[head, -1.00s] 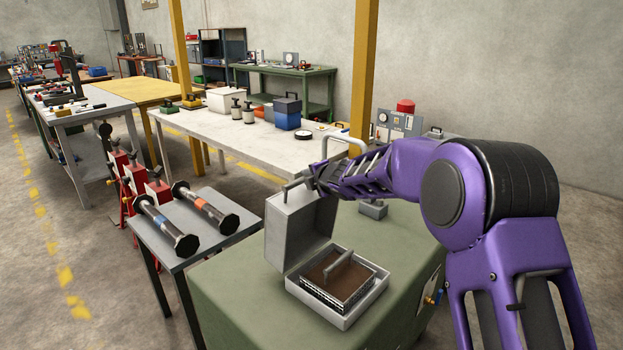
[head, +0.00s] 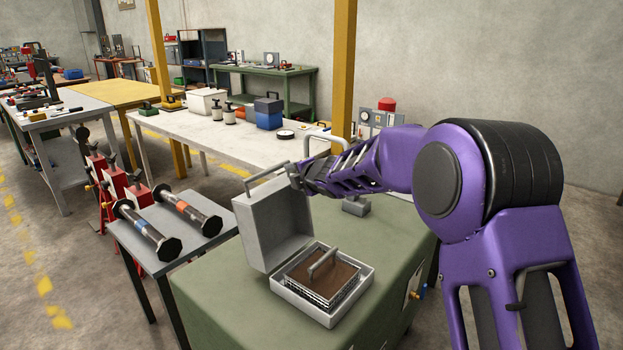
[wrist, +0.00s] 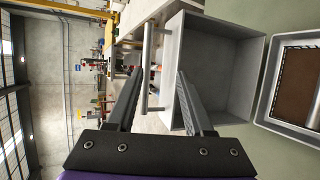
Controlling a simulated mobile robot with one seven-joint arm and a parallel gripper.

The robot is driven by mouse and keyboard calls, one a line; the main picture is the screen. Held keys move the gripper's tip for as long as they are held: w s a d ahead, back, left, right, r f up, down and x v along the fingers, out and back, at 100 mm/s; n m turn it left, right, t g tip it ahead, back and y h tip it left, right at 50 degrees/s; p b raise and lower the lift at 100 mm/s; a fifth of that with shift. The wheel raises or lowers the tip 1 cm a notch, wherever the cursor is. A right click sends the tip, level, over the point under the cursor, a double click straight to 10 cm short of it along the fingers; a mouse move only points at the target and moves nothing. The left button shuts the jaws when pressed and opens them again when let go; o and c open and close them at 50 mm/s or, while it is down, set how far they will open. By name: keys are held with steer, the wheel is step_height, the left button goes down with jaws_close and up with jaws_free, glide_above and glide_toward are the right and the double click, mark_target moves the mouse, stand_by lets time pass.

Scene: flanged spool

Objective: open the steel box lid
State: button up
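The steel box (head: 352,307) stands on the green table with its lid (head: 262,232) raised, standing up from the left side and leaning outward. The lid's bar handle (head: 267,173) is on its upper outer side. In the wrist view the lid (wrist: 222,70) is a hollow grey shell, and the handle (wrist: 147,75) runs between the finger lines, nearer the left finger. My gripper (wrist: 160,72) is open, its fingers apart and not clamped on the handle. In the head view my gripper (head: 293,178) is beside the lid's upper edge. Whether a finger touches the lid is unclear.
A brown block with a handle (head: 328,272) sits inside the box. A small grey side table (head: 175,240) with two flanged spools stands left of the green table (head: 215,290). A long white-topped table (head: 215,133) stands behind. A small grey weight (head: 355,207) is behind the box.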

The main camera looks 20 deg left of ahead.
steer(key=v, duration=1.5)
steer(key=shift+c, duration=0.3)
